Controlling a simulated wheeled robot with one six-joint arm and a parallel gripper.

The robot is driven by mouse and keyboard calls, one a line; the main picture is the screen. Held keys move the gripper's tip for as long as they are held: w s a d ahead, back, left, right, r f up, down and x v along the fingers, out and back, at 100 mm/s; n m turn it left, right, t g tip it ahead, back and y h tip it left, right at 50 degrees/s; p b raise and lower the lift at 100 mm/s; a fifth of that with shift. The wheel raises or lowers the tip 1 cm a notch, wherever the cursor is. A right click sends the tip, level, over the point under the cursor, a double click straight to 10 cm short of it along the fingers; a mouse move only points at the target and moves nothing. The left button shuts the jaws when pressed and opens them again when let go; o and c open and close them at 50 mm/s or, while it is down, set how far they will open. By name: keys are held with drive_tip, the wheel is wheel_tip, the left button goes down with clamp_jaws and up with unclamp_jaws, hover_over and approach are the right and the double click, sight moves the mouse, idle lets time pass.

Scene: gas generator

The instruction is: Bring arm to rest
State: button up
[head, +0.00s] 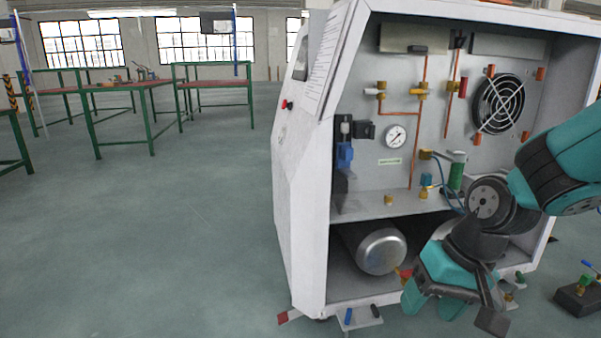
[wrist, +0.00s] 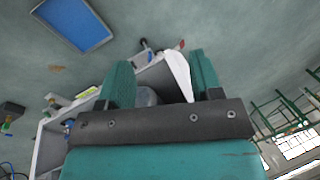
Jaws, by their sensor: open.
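My gripper (head: 431,300) hangs at the end of my teal and black arm, in front of the lower opening of the white generator cabinet (head: 302,200). My arm comes in from the right edge and bends down at a black joint. In the wrist view my gripper (wrist: 161,72) has its two teal fingers apart, with nothing held between them. The cabinet and part of a grey tank show beyond the fingers. In the head view the silver tank (head: 381,250) lies in the lower compartment, just left of my gripper.
The cabinet's open front holds a gauge (head: 396,137), copper pipes, valves and a fan (head: 498,104). A small ledge with blue and black parts (head: 358,318) sticks out below. A dark block with a valve (head: 577,298) stands at right. Floor at left is clear; green tables (head: 150,110) stand behind.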

drive_tip(key=s+a+r+n+g+p, duration=0.1)
drive_tip(key=s+a+r+n, duration=0.3)
drive_tip(key=s, duration=0.3)
drive_tip(key=s+a+r+n, duration=0.2)
drive_tip(key=s+r+n, duration=0.2)
drive_tip(key=s+r, duration=0.25)
wheel_tip(320, 180, up, 37)
drive_tip(key=p, duration=3.8)
drive_tip(key=shift+m+y, duration=0.3)
drive_tip(key=shift+y, duration=0.1)
drive_tip(key=shift+w, duration=0.1)
